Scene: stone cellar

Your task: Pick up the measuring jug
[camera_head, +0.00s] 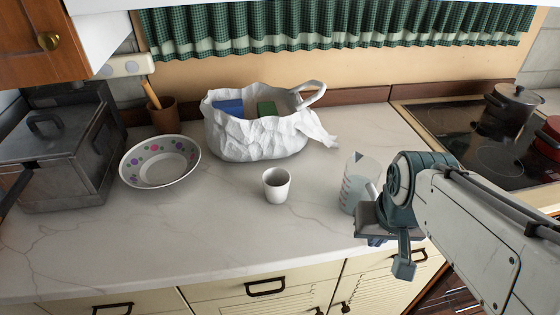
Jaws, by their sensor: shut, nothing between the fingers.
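The measuring jug (358,179) is a clear vessel with reddish markings on its side. It stands upright on the marble-look worktop, right of the small white cup (276,185). My gripper (386,245) is at the worktop's front edge, in front of the jug and a little to its right. The gripper and wrist hide the jug's lower right part. The gripper is shut with nothing in it. I cannot tell from this view whether it touches the jug.
A white crumpled bag (255,140) holds blue and green items behind the cup. A dotted bowl (160,162), a brown pot (162,115) and a grey metal box (60,150) stand left. A hob with a pot (512,105) is right. The front left worktop is clear.

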